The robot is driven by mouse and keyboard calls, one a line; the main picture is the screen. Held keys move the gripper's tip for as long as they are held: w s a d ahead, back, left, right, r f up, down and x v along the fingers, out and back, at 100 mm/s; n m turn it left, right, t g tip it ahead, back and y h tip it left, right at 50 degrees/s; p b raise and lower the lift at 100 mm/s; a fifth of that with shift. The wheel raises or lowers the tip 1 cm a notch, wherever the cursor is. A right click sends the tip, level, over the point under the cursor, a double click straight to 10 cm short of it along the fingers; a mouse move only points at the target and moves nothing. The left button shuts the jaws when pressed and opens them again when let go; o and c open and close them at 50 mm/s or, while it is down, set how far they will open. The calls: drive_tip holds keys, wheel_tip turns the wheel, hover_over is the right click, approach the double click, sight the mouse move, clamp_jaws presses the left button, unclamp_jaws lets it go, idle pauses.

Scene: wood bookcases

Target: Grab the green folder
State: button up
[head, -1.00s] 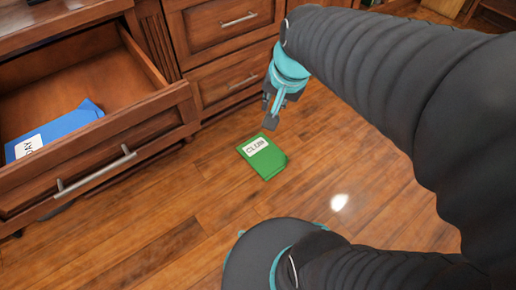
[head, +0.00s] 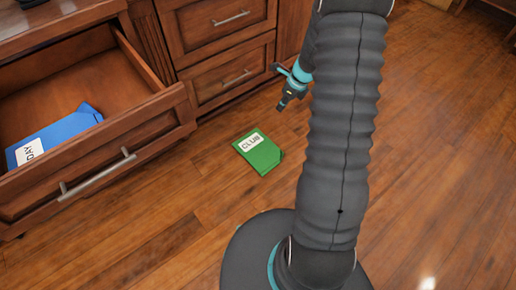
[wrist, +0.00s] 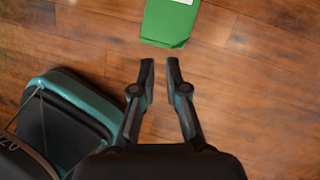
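The green folder (head: 262,157) lies flat on the wood floor, with a white label reading "CLUB". In the wrist view the green folder (wrist: 170,20) is at the top, cut off by the frame edge, just beyond my fingertips. My gripper (head: 283,104) is above and to the right of the folder in the head view, apart from it. The wrist view shows my gripper (wrist: 160,68) with its two fingers partly open, a narrow gap between them and nothing in it.
An open drawer (head: 95,140) at the left holds a blue folder (head: 60,130) with a white label. Closed drawers (head: 235,75) stand behind the green folder. The floor (head: 440,160) at the right is clear.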

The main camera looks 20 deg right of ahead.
drive_tip(key=d+f+m, duration=0.5)
drive_tip(key=f+m, duration=0.1)
drive_tip(key=f, duration=0.6)
drive_tip(key=m, duration=0.6)
hover_over(282, 161)
drive_tip(key=d, duration=0.2)
drive_tip(key=shift+g+y, duration=0.3)
drive_tip(key=f, duration=1.7)
drive_tip(key=shift+s+d+f, duration=0.15)
drive_tip(key=shift+s+d, duration=0.05)
drive_tip(key=shift+s, duration=0.15)
drive_tip(key=shift+x, duration=3.1)
drive_tip(key=shift+s+a, duration=0.15)
drive_tip(key=shift+a, duration=0.05)
clamp_jaws()
